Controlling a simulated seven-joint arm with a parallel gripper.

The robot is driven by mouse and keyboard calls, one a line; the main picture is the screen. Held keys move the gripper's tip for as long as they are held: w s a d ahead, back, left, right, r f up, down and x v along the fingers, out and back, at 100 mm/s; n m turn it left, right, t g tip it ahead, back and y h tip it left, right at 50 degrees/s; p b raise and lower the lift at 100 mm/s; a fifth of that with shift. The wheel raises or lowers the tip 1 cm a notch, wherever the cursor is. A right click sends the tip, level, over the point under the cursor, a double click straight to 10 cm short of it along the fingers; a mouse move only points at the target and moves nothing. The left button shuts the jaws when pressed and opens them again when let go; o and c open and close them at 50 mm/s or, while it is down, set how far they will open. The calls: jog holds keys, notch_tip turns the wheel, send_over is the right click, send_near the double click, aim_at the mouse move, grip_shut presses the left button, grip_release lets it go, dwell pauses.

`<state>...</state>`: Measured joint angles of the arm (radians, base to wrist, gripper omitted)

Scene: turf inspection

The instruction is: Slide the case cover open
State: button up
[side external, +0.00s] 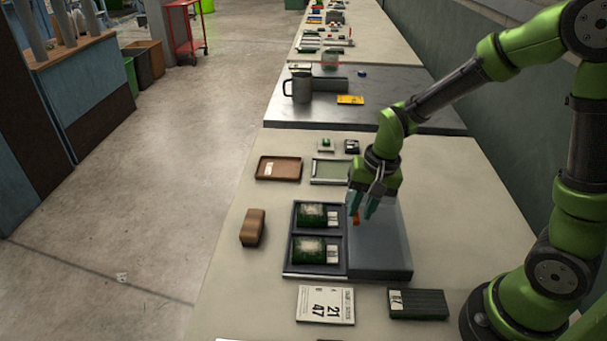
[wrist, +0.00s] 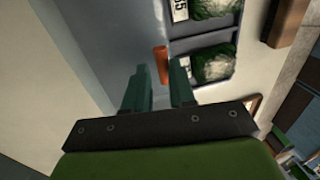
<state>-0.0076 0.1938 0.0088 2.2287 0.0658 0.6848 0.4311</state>
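A dark case (side external: 287,272) lies on the pale table, with two turf samples (side external: 310,215) and white labels in its left compartments. A flat grey cover (side external: 382,248) lies over its right part; it also shows in the wrist view (wrist: 122,32). A small orange handle (wrist: 161,65) stands at the cover's edge beside the compartments. My gripper (side external: 362,210) points down at the handle, its teal fingers apart. In the wrist view my fingertips (wrist: 160,72) are either side of the handle's line; I cannot tell whether they touch it.
A brown block (side external: 253,228) lies left of the case. A brown tray (side external: 278,169) and a green-bottomed tray (side external: 330,171) lie behind it. A number card (side external: 325,305) and a dark ribbed box (side external: 418,304) lie in front. The table right of the cover is clear.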

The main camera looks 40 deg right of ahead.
aim_at(374, 223)
jog(key=o, duration=0.3)
jog(key=shift+o, duration=0.2)
notch_tip(374, 223, up, 16)
jog(key=s+d, duration=0.2)
jog(key=shift+s+d+r, duration=0.2)
jog(key=shift+r, duration=0.05)
jog(key=s+a+n+t, duration=0.2)
jog(key=s+n+t, duration=0.3)
jog(key=s, duration=0.3)
jog(key=shift+a+r+t, duration=0.25)
jog(key=shift+r+t, duration=0.05)
